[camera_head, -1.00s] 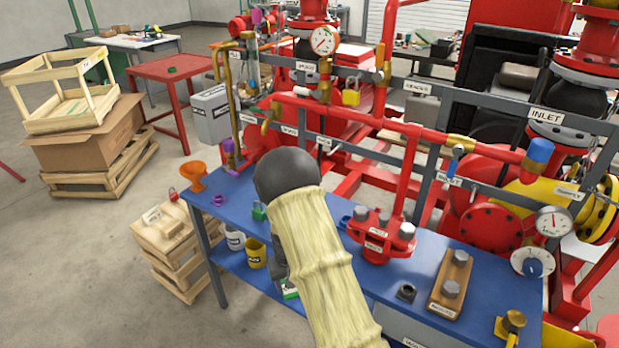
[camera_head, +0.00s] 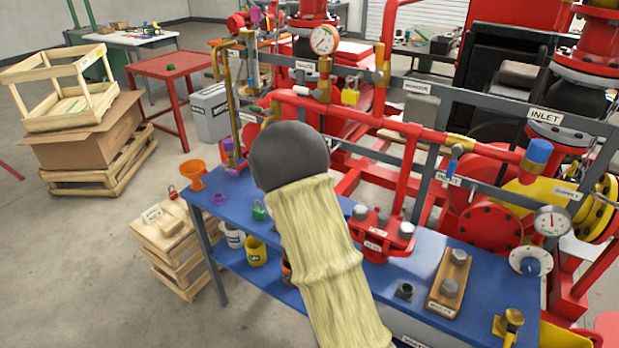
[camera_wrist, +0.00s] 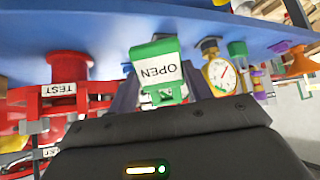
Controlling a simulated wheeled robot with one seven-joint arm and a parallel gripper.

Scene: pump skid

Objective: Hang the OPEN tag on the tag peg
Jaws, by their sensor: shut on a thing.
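The OPEN tag (camera_wrist: 155,72) is green with a white label, and its lettering appears upside down in the wrist view. My gripper (camera_wrist: 160,96) is shut on the tag's lower end as pictured. In the head view, my arm's pale sleeve and dark joint hide both the gripper and the tag. I cannot pick out the tag peg in either view.
Red pipes and a gauge (camera_head: 324,40) rise behind. A yellow-rimmed gauge (camera_wrist: 220,74) shows near my gripper.

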